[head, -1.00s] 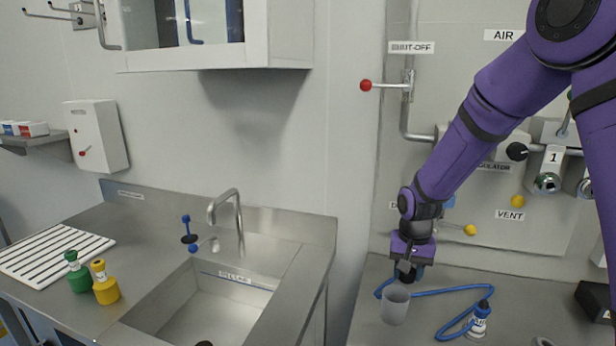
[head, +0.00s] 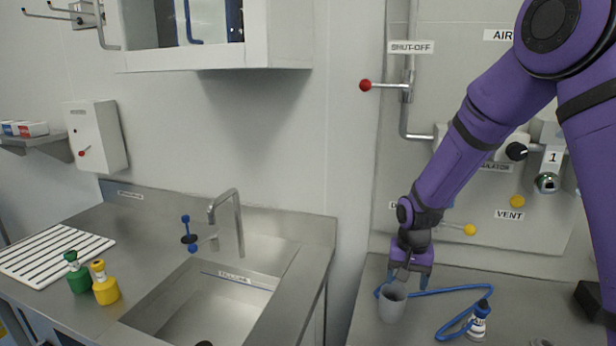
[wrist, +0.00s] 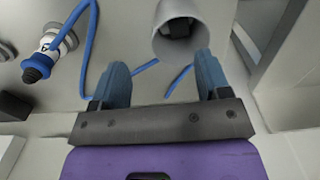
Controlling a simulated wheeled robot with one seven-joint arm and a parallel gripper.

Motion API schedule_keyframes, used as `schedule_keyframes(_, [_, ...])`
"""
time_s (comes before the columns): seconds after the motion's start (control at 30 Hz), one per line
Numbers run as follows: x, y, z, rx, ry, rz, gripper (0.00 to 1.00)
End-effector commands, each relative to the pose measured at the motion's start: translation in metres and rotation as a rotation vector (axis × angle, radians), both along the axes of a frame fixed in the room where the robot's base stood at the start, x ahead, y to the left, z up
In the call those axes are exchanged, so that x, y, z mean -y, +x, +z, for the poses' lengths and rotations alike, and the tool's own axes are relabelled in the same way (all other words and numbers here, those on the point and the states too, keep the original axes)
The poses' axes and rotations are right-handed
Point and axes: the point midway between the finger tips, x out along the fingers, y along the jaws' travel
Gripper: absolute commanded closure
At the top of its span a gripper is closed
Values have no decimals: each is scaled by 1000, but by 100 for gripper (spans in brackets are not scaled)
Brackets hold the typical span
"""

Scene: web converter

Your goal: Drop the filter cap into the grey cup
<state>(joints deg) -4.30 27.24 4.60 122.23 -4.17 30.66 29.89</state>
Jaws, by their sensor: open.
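The grey cup (head: 392,304) stands upright on the right-hand bench in the head view. In the wrist view the cup (wrist: 207,45) is just beyond my fingertips, and a dark piece, which looks like the filter cap (wrist: 178,28), lies inside it. My gripper (head: 409,280) is above and just behind the cup in the head view. In the wrist view my gripper (wrist: 160,75) has its two blue fingers wide apart with nothing between them.
A blue hose (head: 450,291) loops over the bench beside the cup to a white bottle-shaped fitting (head: 480,320). A dark block (head: 590,300) sits at the right. The sink (head: 215,305) is to the left, across a gap. Wall valves and pipes stand behind my arm.

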Motion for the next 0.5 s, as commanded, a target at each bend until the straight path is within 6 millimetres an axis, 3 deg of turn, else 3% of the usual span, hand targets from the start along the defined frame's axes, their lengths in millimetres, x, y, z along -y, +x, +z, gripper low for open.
schedule_keyframes(0.17, [0,1,12,3,0,0,30])
schedule_keyframes(0.5, [0,1,73,5,0,0,30])
